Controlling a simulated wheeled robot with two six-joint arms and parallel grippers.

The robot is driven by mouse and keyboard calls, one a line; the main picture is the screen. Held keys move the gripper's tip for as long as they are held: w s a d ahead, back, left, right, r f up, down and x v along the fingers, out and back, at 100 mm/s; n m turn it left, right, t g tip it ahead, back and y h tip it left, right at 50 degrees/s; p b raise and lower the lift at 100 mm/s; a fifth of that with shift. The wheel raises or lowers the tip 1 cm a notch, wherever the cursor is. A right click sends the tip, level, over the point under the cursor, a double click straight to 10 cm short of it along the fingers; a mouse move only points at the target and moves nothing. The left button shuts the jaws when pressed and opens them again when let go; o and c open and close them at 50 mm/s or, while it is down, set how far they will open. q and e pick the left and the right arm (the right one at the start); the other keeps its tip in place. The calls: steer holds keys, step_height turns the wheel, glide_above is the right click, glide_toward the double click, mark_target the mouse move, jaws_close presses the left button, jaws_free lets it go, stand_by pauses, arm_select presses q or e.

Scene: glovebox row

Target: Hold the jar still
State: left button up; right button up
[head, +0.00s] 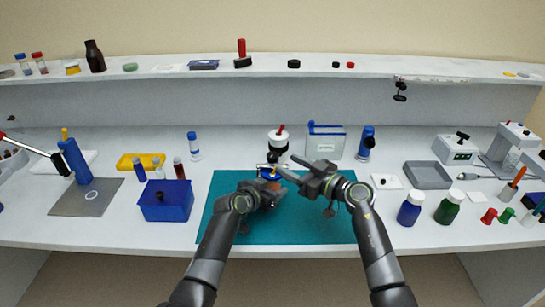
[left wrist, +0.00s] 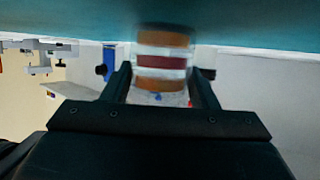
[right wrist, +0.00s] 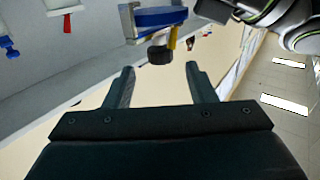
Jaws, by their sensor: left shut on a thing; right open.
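The jar (left wrist: 160,62) has orange, white and dark red bands and shows in the left wrist view between the fingers of my left gripper (left wrist: 160,82). My left gripper is shut on it. In the head view, my left gripper (head: 264,186) is low over the teal mat, and a small blue part (head: 269,174), perhaps the jar's top, shows beside it; most of the jar is hidden there. My right gripper (head: 284,165) is open just above and right of it. In the right wrist view its fingers (right wrist: 160,73) are apart with nothing between them.
The teal mat (head: 315,224) lies under my arms. A blue bin (head: 166,203) stands left of it. Behind are a white and black device (head: 278,141) and a white box (head: 325,144). Blue (head: 409,209) and green (head: 449,208) bottles stand at right.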

mark_target(275, 162)
steer(key=x, duration=0.6)
steer(key=shift+w+a, duration=0.2)
steer(key=shift+a, duration=0.1)
steer(key=shift+c, duration=0.4)
steer(key=c, duration=0.9)
steer(key=shift+f+m+t+h, duration=0.1)
steer(key=shift+m+t+h, duration=0.3)
steer(key=shift+t+h, duration=0.15)
steer(key=shift+a+m+t+h, duration=0.1)
steer(key=shift+m+t+h, duration=0.65)
steer(key=shift+m, duration=0.05)
steer(key=shift+f+m+t+h, duration=0.15)
steer(key=shift+m+t+h, duration=1.05)
steer(key=shift+h, duration=0.7)
steer(key=shift+m+t+h, duration=0.3)
steer(key=shift+m+h, duration=0.3)
steer(key=shift+h, duration=0.1)
